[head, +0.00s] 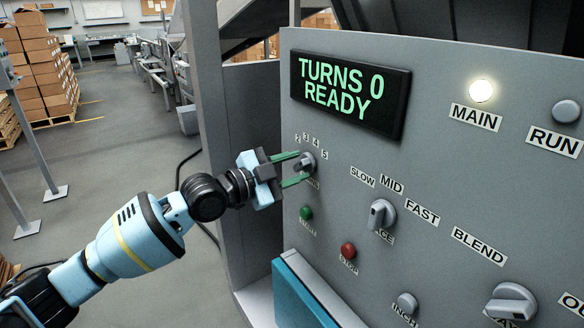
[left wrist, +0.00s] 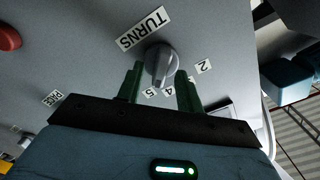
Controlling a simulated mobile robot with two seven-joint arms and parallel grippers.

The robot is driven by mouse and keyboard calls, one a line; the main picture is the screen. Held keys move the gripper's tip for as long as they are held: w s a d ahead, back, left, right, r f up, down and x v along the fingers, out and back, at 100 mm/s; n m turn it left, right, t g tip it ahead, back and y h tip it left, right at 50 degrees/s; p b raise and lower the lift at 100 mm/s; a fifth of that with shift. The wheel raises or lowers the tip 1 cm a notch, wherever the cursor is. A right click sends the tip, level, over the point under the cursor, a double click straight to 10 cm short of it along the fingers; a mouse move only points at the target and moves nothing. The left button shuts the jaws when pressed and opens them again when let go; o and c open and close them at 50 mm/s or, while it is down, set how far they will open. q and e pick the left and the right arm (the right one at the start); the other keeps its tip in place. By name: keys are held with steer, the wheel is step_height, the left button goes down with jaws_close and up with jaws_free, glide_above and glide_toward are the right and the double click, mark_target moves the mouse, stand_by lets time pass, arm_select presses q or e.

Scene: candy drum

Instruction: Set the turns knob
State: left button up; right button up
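The turns knob (head: 306,163) is a small grey knob on the grey control panel, below the display, with the numbers 2, 3, 4 and 5 above it. In the left wrist view the knob (left wrist: 161,64) sits beside its TURNS label (left wrist: 144,28). My left gripper (head: 292,169) is at the knob, its green fingers apart, one on each side. In the left wrist view the fingers (left wrist: 159,84) look open, with narrow gaps to the knob; whether either touches it is hard to tell. My right gripper is not in view.
The display (head: 350,91) reads TURNS 0 READY. Below the turns knob are a green button (head: 306,213) and a red stop button (head: 348,250). The pace knob (head: 382,214) is to the right. The MAIN lamp (head: 481,91) is lit.

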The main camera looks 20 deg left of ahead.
arm_select(q)
jaws_close()
steer(key=shift+n, duration=0.3)
steer(key=n, duration=0.5)
steer(key=shift+r, duration=0.15)
steer(key=n+p, duration=0.1)
steer(key=n, duration=0.3)
steer(key=shift+w+a, duration=0.1)
steer(key=shift+a, duration=0.05)
steer(key=shift+n, duration=1)
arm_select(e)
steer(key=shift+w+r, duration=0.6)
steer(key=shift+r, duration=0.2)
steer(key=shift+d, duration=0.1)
arm_select(q)
steer(key=shift+o, duration=0.2)
jaws_free()
